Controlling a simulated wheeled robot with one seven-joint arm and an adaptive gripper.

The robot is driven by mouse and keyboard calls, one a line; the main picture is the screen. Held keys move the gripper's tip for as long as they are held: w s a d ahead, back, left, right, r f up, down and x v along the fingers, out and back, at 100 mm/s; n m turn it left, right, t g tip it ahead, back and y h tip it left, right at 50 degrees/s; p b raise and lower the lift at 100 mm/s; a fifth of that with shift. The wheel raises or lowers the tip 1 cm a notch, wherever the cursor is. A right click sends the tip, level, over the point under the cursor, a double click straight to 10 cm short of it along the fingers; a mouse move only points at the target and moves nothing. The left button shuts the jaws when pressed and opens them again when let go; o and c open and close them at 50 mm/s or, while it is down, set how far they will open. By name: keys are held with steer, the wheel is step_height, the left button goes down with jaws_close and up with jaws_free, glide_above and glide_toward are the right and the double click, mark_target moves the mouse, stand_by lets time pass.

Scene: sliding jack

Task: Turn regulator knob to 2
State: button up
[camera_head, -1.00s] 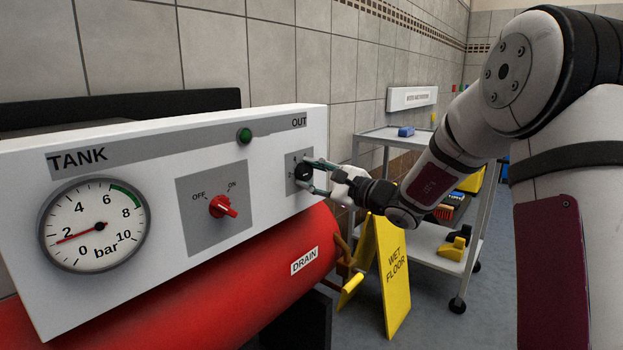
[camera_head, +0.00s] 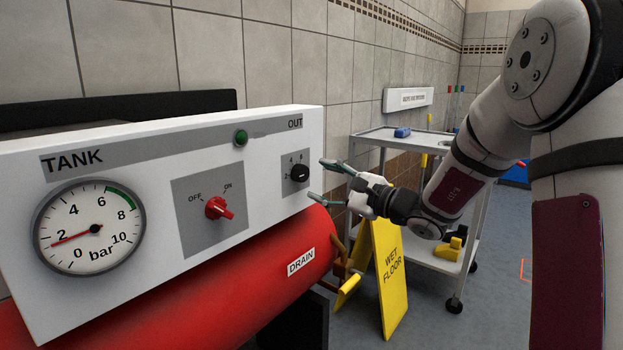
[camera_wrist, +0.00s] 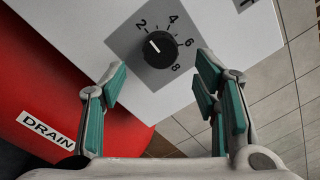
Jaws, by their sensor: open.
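The regulator knob (camera_head: 299,173) is a small black dial on a grey plate (camera_head: 287,187) under the word OUT, at the right end of the white panel. In the wrist view the knob (camera_wrist: 160,47) has a white pointer line aimed close to the 2 mark; the marks 2, 4, 6 and 8 run around it. My gripper (camera_head: 317,178) is open, just right of the knob and apart from it. In the wrist view its teal-padded fingers (camera_wrist: 160,96) are spread wide, with the knob ahead between and beyond them.
A red OFF/ON switch (camera_head: 218,208), a green lamp (camera_head: 241,137) and a tank gauge (camera_head: 90,228) reading about 2 bar share the panel. The red tank (camera_head: 190,280) lies below. A yellow wet-floor sign (camera_head: 390,275) and a trolley (camera_head: 435,262) stand behind my gripper.

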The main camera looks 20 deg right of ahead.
steer(key=v, duration=0.6)
steer(key=shift+s+d, duration=0.2)
steer(key=shift+s, duration=0.2)
steer(key=s+a+r+n+g+y, duration=0.25)
steer(key=s+a+n+g, duration=0.55)
steer(key=a, duration=0.5)
steer(key=s+a+f+n+g+h, duration=0.1)
steer(key=s+a+f+n+g, duration=0.15)
steer(key=s, duration=0.55)
steer(key=s+a+f+n+g+h, duration=0.1)
steer(key=s+a+n+g, duration=0.2)
steer(key=s, duration=0.5)
steer(key=s+d+f+n+g+h, duration=0.1)
steer(key=s+f+h, duration=0.1)
steer(key=s, duration=0.4)
steer(key=s+d+f+n+g+h, duration=0.1)
steer(key=s+f+h, duration=0.15)
steer(key=s, duration=0.35)
steer(key=s+d+f+n+h, duration=0.2)
steer(key=s+d+n+h, duration=0.1)
steer(key=s+d+h, duration=0.5)
step_height(320, 180, up, 33)
steer(key=d+t+y+p, duration=0.1)
steer(key=t+p, duration=0.3)
steer(key=p, duration=2.7)
steer(key=shift+w+d+r+p, duration=0.2)
steer(key=shift+w+d+p, duration=0.15)
steer(key=shift+d, duration=0.15)
steer(key=shift+t, duration=0.25)
